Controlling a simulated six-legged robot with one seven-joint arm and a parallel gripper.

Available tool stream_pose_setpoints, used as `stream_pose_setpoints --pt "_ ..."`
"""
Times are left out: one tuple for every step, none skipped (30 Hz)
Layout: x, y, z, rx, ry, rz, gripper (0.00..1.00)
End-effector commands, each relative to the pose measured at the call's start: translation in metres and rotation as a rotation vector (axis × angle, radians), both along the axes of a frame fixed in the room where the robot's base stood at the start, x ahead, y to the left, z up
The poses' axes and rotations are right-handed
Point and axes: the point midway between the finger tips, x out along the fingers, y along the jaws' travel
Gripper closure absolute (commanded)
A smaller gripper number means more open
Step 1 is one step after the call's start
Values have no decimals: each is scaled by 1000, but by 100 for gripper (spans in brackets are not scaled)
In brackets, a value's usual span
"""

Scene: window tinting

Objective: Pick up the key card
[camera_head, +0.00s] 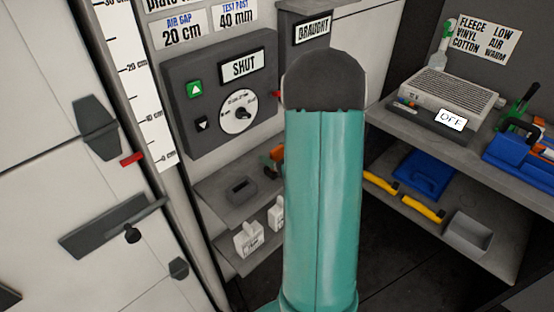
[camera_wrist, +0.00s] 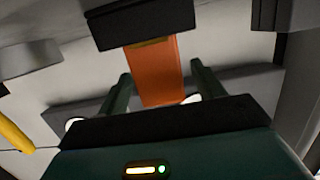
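An orange card-like piece, probably the key card (camera_wrist: 155,72), shows in the wrist view. Its upper end meets a dark block (camera_wrist: 138,22), and its lower end reaches down between my fingers. My gripper (camera_wrist: 160,68) has its two green fingers apart, one on each side of the orange piece. Gaps show at its sides, so I see no grip on it. In the head view a small orange patch (camera_head: 276,155) shows beside my arm, and I cannot tell if it is the same piece. My arm hides my gripper there.
A grey control panel (camera_head: 225,93) marked SHUT is on the wall at left. Below it are small shelves with a dark box (camera_head: 241,190) and white bottles (camera_head: 249,238). A right-hand shelf (camera_head: 440,140) bears a grey machine marked OFF (camera_head: 452,93) and blue tools.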

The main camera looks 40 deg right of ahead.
Motion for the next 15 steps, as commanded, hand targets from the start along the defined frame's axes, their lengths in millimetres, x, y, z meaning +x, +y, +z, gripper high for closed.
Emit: stream_pose_setpoints --pt "0 0 0 0 0 0 43" --pt "0 0 0 0 0 0 49" --pt "0 0 0 0 0 0 57" --pt "0 0 0 0 0 0 62" --pt "0 0 0 0 0 0 68" --pt "0 0 0 0 0 0 76" --pt "0 0 0 0 0 0 78" --pt "0 0 0 0 0 0 78" --pt "0 0 0 0 0 0 78" --pt "0 0 0 0 0 0 78" --pt "0 0 0 0 0 0 78" --pt "0 0 0 0 0 0 78" --pt "0 0 0 0 -1 0 78" --pt "-1 0 1 0 -1 0 78" --pt "0 0 1 -1 -1 0 78"
